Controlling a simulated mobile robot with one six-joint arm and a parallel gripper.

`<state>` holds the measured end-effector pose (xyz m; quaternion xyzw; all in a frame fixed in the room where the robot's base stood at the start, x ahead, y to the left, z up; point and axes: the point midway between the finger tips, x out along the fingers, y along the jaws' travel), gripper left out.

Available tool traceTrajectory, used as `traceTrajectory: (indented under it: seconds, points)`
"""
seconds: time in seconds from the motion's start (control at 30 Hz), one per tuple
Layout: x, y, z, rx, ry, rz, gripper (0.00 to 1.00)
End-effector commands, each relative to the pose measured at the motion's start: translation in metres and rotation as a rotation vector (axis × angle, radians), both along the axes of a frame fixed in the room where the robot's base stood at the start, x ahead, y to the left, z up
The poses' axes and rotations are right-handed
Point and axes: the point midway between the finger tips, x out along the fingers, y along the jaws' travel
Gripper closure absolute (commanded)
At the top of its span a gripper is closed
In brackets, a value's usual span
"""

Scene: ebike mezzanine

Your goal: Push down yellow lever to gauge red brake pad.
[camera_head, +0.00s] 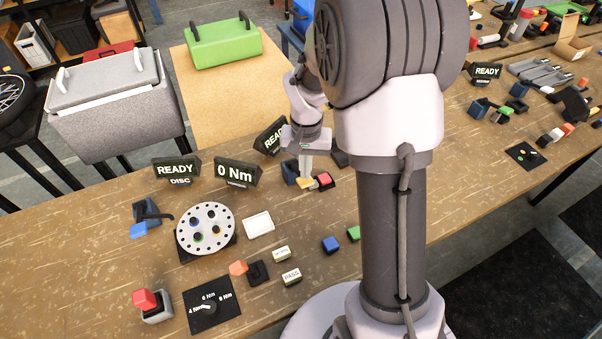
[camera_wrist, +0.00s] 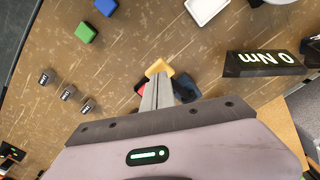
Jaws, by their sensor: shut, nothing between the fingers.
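The yellow lever (camera_head: 306,183) is on a small dark gauge device (camera_head: 291,172) on the wooden bench. The red brake pad (camera_head: 324,180) sits just right of the lever in the head view. My gripper (camera_head: 307,170) points down with its fingertips at the yellow lever. In the wrist view the shut fingers (camera_wrist: 158,82) end at the yellow lever (camera_wrist: 158,69) and appear to touch it. The red pad (camera_wrist: 139,87) is partly hidden beside the fingers. The dark device (camera_wrist: 186,88) is partly hidden behind them. How far the lever is tilted is unclear.
Displays reading READY (camera_head: 176,169) and 0 Nm (camera_head: 237,174) stand left of the gripper. A third display (camera_head: 271,136) is close behind it. A perforated disc (camera_head: 206,229), white tray (camera_head: 258,225), blue block (camera_head: 331,245) and green block (camera_head: 353,233) lie in front.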

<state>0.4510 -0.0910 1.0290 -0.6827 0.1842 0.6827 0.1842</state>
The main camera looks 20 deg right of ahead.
Motion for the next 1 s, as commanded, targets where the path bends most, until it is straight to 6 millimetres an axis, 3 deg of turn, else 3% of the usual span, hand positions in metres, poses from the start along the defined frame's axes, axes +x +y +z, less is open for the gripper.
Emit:
traceTrajectory:
  seconds: [0.37,1.0]
  points:
    - [0.0,0.0,-0.001,0.0,0.0,0.0,1.0]
    - [0.0,0.0,-0.021,0.0,0.0,0.0,1.0]
